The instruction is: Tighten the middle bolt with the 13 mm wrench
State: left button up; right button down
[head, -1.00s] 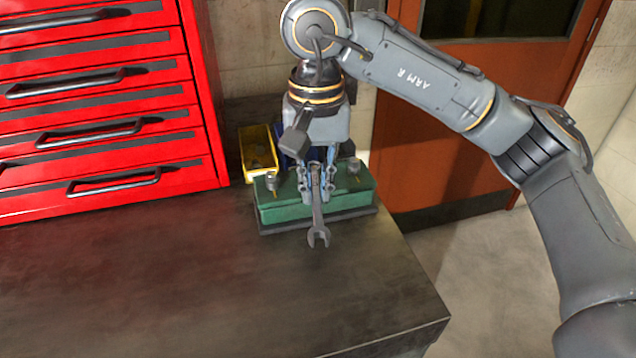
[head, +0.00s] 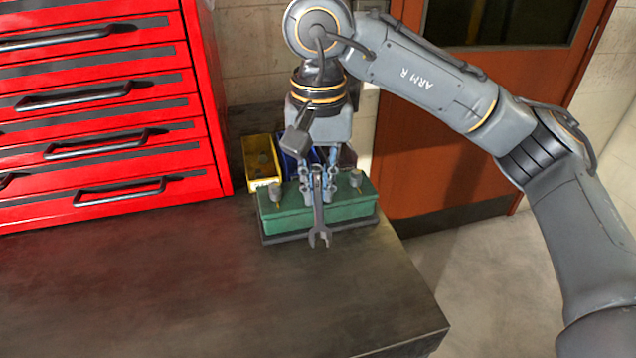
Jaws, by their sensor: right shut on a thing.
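The wrench (head: 318,213) is grey metal, with its open-end jaw pointing toward the front of the bench. My right gripper (head: 318,190) comes down from above and is shut on the wrench's shank, over the middle of the green block (head: 285,220). One bolt (head: 275,192) stands on the block's left end and another bolt (head: 356,178) on its right end. The middle bolt is hidden behind my gripper and the wrench, so I cannot tell whether the wrench touches it. My left gripper is not in view.
A red drawer cabinet (head: 120,105) stands at the left. A yellow bin (head: 258,168) and a blue bin (head: 290,165) sit behind the block. The front of the dark bench (head: 200,285) is clear. An orange door (head: 430,150) is behind at the right.

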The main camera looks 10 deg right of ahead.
jog(key=shift+s+r+p, duration=0.1)
jog(key=shift+r+p, duration=2)
jog(key=shift+r, duration=0.45)
jog(key=shift+f, duration=0.15)
